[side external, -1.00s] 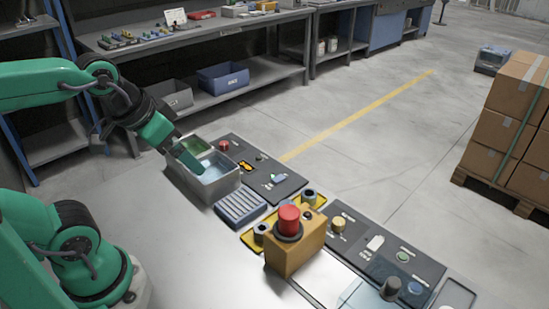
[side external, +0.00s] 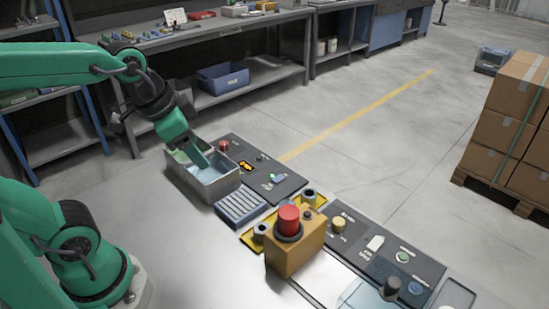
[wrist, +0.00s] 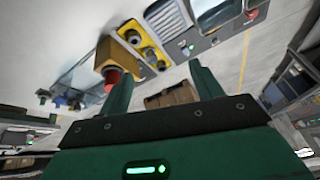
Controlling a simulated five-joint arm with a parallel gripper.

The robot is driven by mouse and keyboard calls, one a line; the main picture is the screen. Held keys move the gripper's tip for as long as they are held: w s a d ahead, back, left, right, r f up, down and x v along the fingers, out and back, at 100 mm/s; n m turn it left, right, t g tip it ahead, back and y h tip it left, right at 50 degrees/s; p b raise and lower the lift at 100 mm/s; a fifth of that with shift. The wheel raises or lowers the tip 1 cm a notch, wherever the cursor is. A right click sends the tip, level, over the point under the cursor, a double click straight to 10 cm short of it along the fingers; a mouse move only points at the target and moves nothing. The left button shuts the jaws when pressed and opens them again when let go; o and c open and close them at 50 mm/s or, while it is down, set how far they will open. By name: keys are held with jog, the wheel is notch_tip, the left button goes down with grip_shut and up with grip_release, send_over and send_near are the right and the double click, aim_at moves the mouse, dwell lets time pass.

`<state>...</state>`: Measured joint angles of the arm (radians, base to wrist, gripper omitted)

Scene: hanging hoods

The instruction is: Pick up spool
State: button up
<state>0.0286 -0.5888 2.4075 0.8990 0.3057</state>
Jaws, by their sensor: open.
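Small grey spool-like cylinders sit on a yellow tray (side external: 250,240). In the side view one spool-like piece (side external: 309,196) is at its far end and another (side external: 260,230) at its near end, partly beside the orange box. The yellow tray (wrist: 158,28) and its round pieces also show in the wrist view. I cannot tell for sure which piece is the spool. My gripper (side external: 203,160) is over the grey metal bin (side external: 212,193), left of the yellow tray. In the wrist view my gripper's fingers (wrist: 161,72) are apart with nothing held between them.
An orange box (side external: 290,255) with a red button stands against the yellow tray. A blue ribbed tray (side external: 240,207) lies between bin and yellow tray. Dark control panels (side external: 262,170) line the bench's far edge. The bench's near left surface (side external: 190,260) is clear.

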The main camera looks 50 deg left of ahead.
jog(key=w+d+f+m+g, duration=0.1)
jog(key=w+d+f+m, duration=0.1)
jog(key=w+f+m, duration=0.2)
jog(key=w+d+f+m+g, duration=0.2)
jog(key=w+f+m, duration=0.3)
jog(key=w+m, duration=0.3)
jog(key=w+d+f+m+g, duration=0.1)
jog(key=w+d+f+m, duration=0.3)
jog(key=m, duration=0.7)
jog(key=shift+w+d+f+g, duration=0.15)
jog(key=shift+w+f, duration=0.15)
jog(key=shift+w, duration=0.15)
jog(key=shift+w+a+f+g, duration=0.15)
jog(key=shift+w+f, duration=0.15)
jog(key=shift+w, duration=0.15)
jog(key=shift+w+d+f+m, duration=0.25)
jog(key=shift+d+f+m, duration=0.05)
jog(key=shift+f+m, duration=0.3)
jog(key=shift+s+a+f, duration=0.1)
jog(key=shift+f, duration=1.85)
jog(key=shift+a+f, duration=0.1)
jog(key=shift+f, duration=1.8)
jog(key=c, duration=1.1)
